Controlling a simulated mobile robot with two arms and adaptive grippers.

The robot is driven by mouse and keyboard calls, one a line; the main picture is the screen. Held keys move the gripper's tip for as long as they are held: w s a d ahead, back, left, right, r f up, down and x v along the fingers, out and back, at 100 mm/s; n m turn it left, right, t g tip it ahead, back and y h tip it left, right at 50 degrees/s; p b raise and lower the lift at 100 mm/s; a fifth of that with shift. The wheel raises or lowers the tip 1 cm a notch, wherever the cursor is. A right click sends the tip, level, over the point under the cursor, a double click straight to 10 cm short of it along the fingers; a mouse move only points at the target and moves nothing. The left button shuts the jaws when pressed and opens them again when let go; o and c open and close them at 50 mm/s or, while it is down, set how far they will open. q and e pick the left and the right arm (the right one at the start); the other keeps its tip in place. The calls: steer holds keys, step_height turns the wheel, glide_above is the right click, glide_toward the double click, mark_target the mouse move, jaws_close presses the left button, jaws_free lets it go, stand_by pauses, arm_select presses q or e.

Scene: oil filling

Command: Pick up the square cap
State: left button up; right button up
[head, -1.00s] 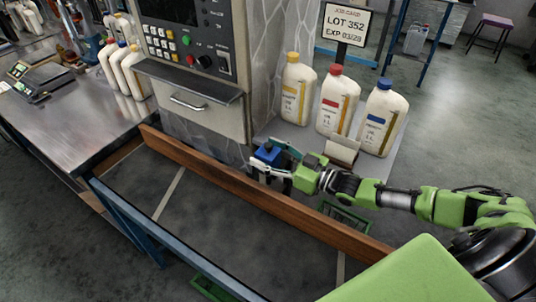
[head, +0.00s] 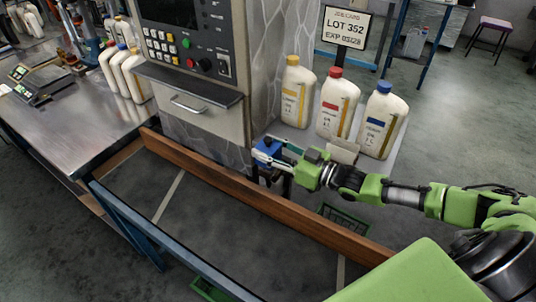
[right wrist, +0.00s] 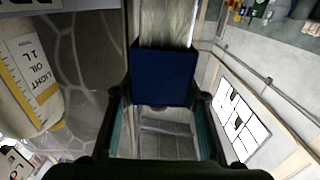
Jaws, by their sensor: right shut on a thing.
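The square cap (head: 267,146) is blue and sits between the fingers of my right gripper (head: 272,155), by the front corner of the machine. In the right wrist view the cap (right wrist: 165,76) shows as a dark blue square between the two fingers. My right gripper is shut on it. What lies directly under the cap is mostly hidden by the fingers. My left gripper is not in view.
Bottles with yellow (head: 296,92), red (head: 337,104) and blue (head: 382,120) caps stand behind my right gripper on a shelf. A job card sign (head: 345,26) stands behind them. A wooden rail (head: 220,180) runs in front. The machine panel (head: 195,65) is to the left.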

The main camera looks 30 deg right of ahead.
step_height(320, 180, up, 25)
steer(key=b, duration=0.1)
